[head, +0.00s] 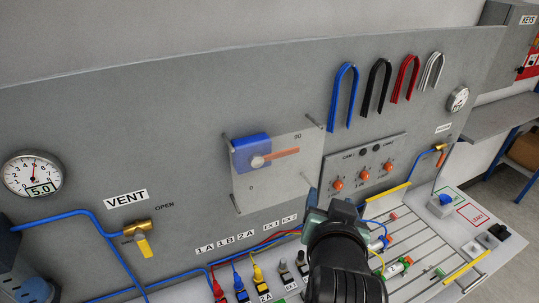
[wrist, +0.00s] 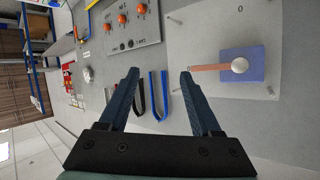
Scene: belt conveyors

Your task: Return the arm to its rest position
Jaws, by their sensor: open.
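My arm reaches up from the bottom of the head view, and my gripper (head: 330,200) is in front of the grey panel. In the wrist view my gripper (wrist: 158,75) is open, with two dark blue fingers spread apart and nothing between them. Beyond the fingers, the wrist view shows the panel with a blue hanging loop and a black one. In the head view the fingertips are hard to make out, and the arm hides part of the bench below the panel.
A clear plate with a blue block and orange lever (head: 275,156) stands on the panel left of my gripper. A control box with orange knobs (head: 365,178) is close on the right. Coloured plugs with cables (head: 240,283) and a railed bench (head: 420,240) lie below.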

